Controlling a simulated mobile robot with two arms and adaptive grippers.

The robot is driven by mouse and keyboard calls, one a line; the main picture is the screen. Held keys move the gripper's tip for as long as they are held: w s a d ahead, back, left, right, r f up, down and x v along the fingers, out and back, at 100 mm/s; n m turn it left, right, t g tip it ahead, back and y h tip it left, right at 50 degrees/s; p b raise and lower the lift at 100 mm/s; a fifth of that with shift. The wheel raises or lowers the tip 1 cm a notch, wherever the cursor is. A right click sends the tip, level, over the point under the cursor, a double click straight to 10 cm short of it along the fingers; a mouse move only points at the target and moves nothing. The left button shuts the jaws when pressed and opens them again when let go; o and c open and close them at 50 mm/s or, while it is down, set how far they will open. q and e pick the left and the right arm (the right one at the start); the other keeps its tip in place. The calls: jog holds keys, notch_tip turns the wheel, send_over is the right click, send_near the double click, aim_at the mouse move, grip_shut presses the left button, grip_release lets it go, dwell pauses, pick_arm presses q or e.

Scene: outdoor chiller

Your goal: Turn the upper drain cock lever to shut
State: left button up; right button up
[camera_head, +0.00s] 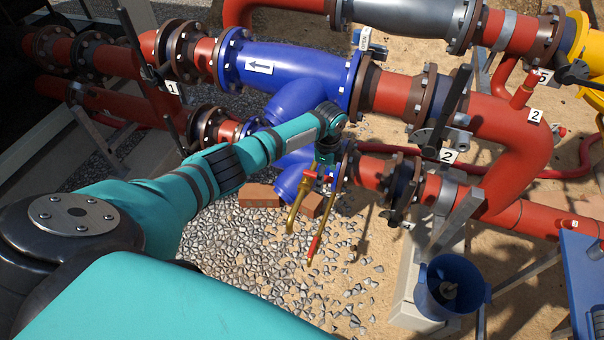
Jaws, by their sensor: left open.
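My left arm reaches in from the left, and its open gripper (324,158) points down just below the blue pipe fitting (300,70). Two thin brass drain pipes (294,212) hang below the gripper. A small red lever (311,175) shows at their top, right by the fingertips. I cannot tell whether the fingers touch it. A second red lever (314,246) sits lower, at the end of the right-hand brass pipe. The wrist and gripper hide part of the upper cock. My right gripper is not in view.
Red pipes with bolted flanges (400,95) run behind and to the right. Black-handled valves carry number tags (535,115). Bricks (259,196) lie on the gravel under the drains. A blue bucket (447,290) stands at the lower right. Open gravel (250,255) lies in front.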

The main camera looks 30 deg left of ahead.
pick_arm(q)
notch_tip(320, 180, up, 7)
jog(key=p, duration=0.5)
jog(key=shift+f+p, duration=0.1)
jog(key=shift+p, duration=0.25)
jog(key=shift+f, duration=0.1)
